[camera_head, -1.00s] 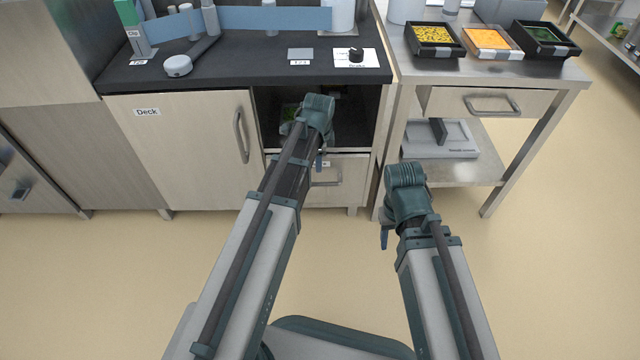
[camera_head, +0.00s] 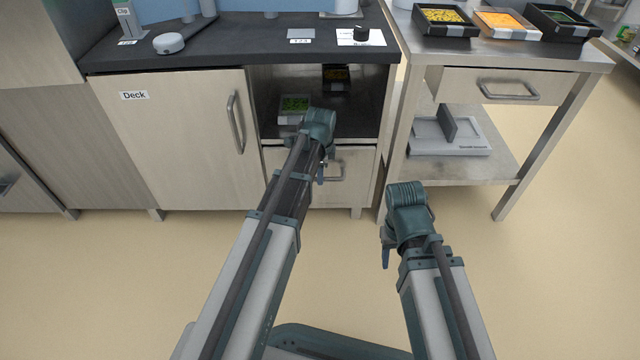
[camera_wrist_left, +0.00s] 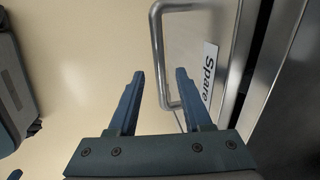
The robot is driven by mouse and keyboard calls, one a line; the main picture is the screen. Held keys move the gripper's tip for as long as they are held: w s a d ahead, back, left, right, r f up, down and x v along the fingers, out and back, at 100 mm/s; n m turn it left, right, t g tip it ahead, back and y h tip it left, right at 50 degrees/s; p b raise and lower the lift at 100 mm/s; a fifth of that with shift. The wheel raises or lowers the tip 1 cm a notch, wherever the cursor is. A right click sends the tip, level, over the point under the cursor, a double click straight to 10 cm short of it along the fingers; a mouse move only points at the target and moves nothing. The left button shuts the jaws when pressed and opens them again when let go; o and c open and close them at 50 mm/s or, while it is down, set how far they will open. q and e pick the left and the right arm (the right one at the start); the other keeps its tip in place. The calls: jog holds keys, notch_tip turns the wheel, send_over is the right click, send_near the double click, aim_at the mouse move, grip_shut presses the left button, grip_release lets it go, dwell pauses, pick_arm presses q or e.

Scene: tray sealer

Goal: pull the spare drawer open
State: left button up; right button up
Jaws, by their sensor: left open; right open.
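The spare drawer (camera_head: 350,190) is the light front low in the cabinet, below the open shelf, and looks shut. Its metal handle (camera_head: 337,168) is partly hidden by my left wrist. In the left wrist view, the handle (camera_wrist_left: 158,50) and the "Spare" label (camera_wrist_left: 208,72) show clearly. My left gripper (camera_wrist_left: 159,72) is open and empty, with the handle bar between its fingertips in the picture; I cannot tell whether it is deep enough to surround the bar. My right gripper (camera_head: 387,255) is open, pointing down over the floor, away from the drawer.
The open shelf above holds a tray with green contents (camera_head: 294,106) and a dark tray (camera_head: 336,80). The "Deck" door (camera_head: 170,130) is left of it. A steel table (camera_head: 500,52) with its own drawer (camera_head: 505,86) stands right. The floor (camera_head: 330,255) in front is clear.

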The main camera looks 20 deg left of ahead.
pick_arm(q)
jog(key=shift+w+f+b, duration=0.2)
jog(key=shift+f+b, duration=0.35)
jog(key=shift+f, duration=0.45)
jog(key=shift+a, duration=0.1)
jog(key=shift+c, duration=0.2)
grip_shut()
dwell(0.5)
